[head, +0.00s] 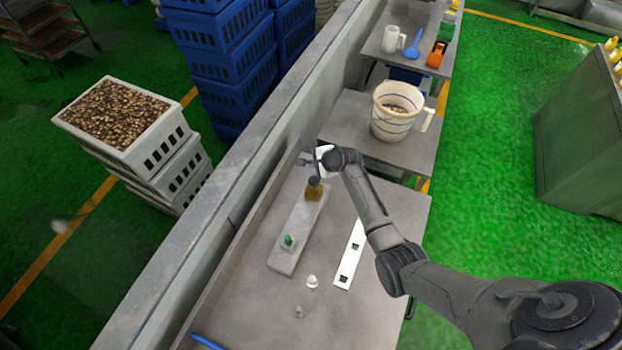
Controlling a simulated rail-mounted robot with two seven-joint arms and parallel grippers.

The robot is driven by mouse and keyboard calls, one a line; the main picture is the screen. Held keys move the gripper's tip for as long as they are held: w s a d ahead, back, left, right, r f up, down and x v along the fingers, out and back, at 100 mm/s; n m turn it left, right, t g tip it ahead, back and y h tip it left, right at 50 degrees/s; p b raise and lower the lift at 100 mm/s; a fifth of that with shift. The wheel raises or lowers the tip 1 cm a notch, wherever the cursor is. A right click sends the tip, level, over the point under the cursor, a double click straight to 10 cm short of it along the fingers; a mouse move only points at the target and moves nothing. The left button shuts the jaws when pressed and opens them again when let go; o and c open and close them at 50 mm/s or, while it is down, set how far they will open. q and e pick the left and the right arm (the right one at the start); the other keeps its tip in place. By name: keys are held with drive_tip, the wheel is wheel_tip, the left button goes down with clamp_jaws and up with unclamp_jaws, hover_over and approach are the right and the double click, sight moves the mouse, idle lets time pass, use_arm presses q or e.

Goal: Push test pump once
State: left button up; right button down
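A small amber bottle with a dark top (314,194), which looks like the test pump, stands at the far end of a grey raised strip (285,262) on the steel table. My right gripper (312,160) is just above and beyond the bottle's top in the head view. Whether it touches the top cannot be told. The fingers are small and partly hidden by my wrist, so their opening is unclear. A small green-topped item (288,240) stands at the near end of the strip. My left gripper is not in view.
A white plate with dark square holes (350,254) and small clear pieces (312,281) lie on the table (262,318). A blue tool (207,341) is at the near edge. A white bucket (396,122) stands beyond. A grey wall (215,200) runs along the left.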

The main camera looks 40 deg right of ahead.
drive_tip(key=m, duration=0.4)
drive_tip(key=shift+w+d+r, duration=0.15)
drive_tip(key=shift+w+r, duration=0.1)
drive_tip(key=shift+f, duration=0.1)
drive_tip(key=b, duration=0.5)
hover_over(314, 181)
wheel_tip(314, 181, down, 7)
drive_tip(key=shift+r, duration=0.2)
drive_tip(key=shift+f+b, duration=0.35)
drive_tip(key=shift+f, duration=0.55)
